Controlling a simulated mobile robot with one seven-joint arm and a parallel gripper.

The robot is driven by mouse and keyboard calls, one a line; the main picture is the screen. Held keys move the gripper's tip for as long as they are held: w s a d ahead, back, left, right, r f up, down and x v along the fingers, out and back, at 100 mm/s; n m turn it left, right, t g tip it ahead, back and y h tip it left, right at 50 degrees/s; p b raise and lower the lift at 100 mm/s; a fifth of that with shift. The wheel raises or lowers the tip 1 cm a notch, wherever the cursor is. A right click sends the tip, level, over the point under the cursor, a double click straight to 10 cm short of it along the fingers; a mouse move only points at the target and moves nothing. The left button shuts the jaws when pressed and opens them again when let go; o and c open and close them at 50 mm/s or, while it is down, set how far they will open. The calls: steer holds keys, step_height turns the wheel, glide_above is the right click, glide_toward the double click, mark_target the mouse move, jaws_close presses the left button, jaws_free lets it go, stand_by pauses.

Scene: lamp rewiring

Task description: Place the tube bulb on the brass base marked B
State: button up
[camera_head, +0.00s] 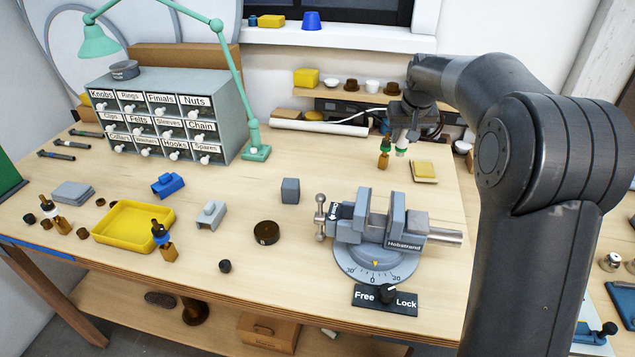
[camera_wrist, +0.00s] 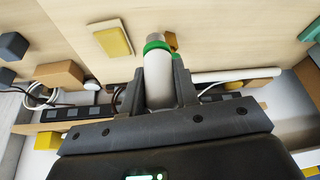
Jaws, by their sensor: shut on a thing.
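The tube bulb (camera_wrist: 158,78) is a white cylinder with a green band near its far end. My gripper (camera_wrist: 159,88) is shut on it, one finger on each side. In the head view, my gripper (camera_head: 400,128) is over the back right of the table, with the bulb's white and green end (camera_head: 402,150) pointing down.
A grey vise (camera_head: 385,225) with a Free/Lock plate stands right of the base. A small amber bottle (camera_head: 384,160) is close beside the held bulb. A yellow tray (camera_head: 132,223), grey block (camera_head: 290,190) and dark knob (camera_head: 225,266) lie around. A drawer cabinet (camera_head: 235,105) stands behind.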

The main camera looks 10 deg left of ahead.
steer(key=s+a+r+n+y, duration=0.1)
steer(key=s+a, duration=0.4)
steer(key=a, duration=0.4)
steer(key=s+a+n, duration=0.2)
steer(key=s+a, duration=0.3)
steer(key=a, duration=0.3)
steer(key=n+y, duration=0.1)
steer(key=n, duration=0.1)
glide_above(267, 230)
steer(key=shift+g, duration=0.3)
steer(key=shift+f, duration=4.55)
steer(key=o, duration=1)
steer(key=shift+f, duration=0.15)
steer(key=shift+c, duration=0.2)
